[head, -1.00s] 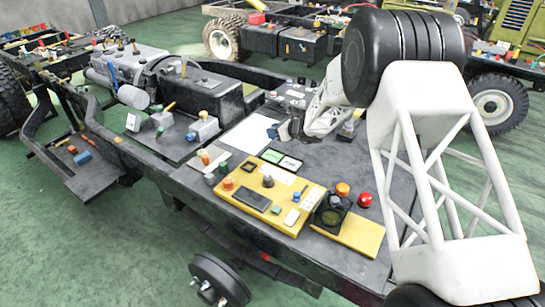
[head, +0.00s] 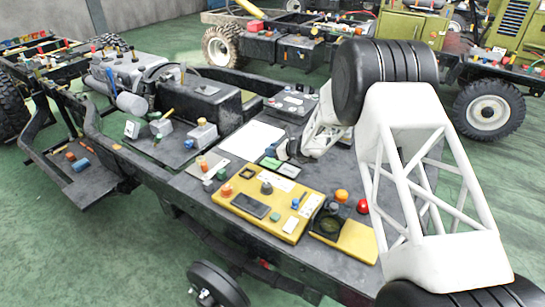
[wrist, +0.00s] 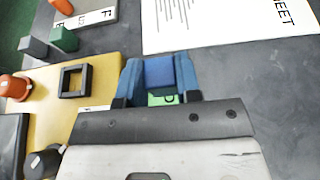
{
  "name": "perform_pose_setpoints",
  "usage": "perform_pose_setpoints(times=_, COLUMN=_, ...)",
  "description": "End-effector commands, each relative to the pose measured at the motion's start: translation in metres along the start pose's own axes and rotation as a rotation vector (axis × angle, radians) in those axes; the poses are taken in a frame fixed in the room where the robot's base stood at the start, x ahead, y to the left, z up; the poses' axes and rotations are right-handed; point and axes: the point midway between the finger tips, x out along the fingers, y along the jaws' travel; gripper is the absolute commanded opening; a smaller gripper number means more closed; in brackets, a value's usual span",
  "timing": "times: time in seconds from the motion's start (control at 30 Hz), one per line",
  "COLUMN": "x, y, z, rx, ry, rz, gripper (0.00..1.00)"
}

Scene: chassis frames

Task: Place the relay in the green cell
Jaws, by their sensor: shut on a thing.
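The relay appears to be the blue block (wrist: 159,70) between the blue fingers of my gripper (wrist: 158,82) in the wrist view. My gripper is shut on it. The green cell (wrist: 162,99) shows just below the block in the wrist view, partly covered by the block and my wrist. In the head view the green cell (head: 270,163) lies beside a white cell (head: 288,171), and my gripper (head: 283,152) is right at them. The block cannot be made out in the head view, and whether it touches the cell I cannot tell.
A yellow panel (head: 285,226) with a black square frame (wrist: 74,81), knobs and small parts lies close to the cells. A white sheet (head: 251,139) lies behind. An orange knob (head: 341,196) and a red one (head: 362,206) stand right. Grey deck (wrist: 285,90) is clear right of my gripper.

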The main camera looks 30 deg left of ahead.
Motion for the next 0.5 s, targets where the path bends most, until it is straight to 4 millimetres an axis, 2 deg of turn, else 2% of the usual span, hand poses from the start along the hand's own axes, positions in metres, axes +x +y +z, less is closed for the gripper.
perform_pose_setpoints(times=0.33, x=0.012, y=0.0, z=-0.029, rx=0.002, ry=0.0, rz=0.0, gripper=0.07)
perform_pose_setpoints(times=0.5, x=0.014, y=0.0, z=-0.034, rx=0.0, ry=0.0, rz=0.0, gripper=0.07)
